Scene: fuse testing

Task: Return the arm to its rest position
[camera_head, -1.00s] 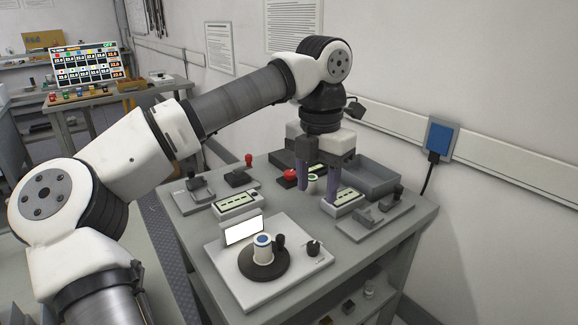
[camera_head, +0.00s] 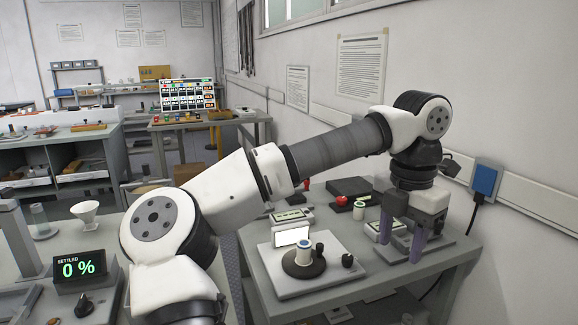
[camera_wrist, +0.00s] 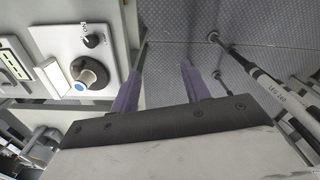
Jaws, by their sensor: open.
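My gripper (camera_head: 402,245) hangs at the right side of the test table (camera_head: 455,255) in the head view, fingers pointing down. Its two purple fingers are apart with nothing between them. In the wrist view my gripper (camera_wrist: 164,62) shows open over the dark patterned floor (camera_wrist: 265,50), with the table to the left. My arm reaches out across the head view from the lower left, elbow bent, and hides part of the table's back.
A blue wall box (camera_head: 485,180) is at right.

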